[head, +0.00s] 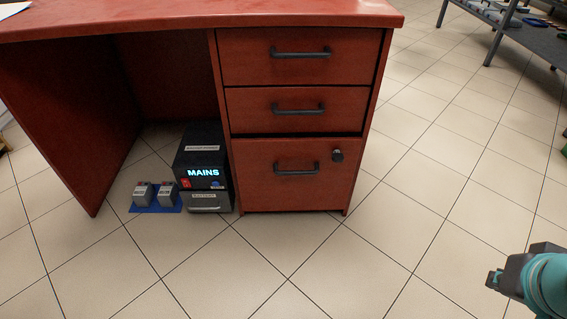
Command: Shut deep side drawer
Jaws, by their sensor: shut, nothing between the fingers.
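The deep side drawer (262,182) is the tall bottom front of the red desk's drawer stack in the head view. It has a dark bar handle (297,168) and a round lock (337,155) at its upper right. Its front looks flush or nearly flush with the stack, with a dark gap along its top edge; I cannot tell whether it stands slightly out. My gripper (492,281) is at the lower right edge, shut and empty, well apart from the drawer.
Two shallower drawers (240,60) above look closed. Under the desk (180,20) stand a dark box marked MAINS (205,160) and two grey blocks (142,195) on a blue mat. Tiled floor in front is clear. A grey shelf (530,35) stands at upper right.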

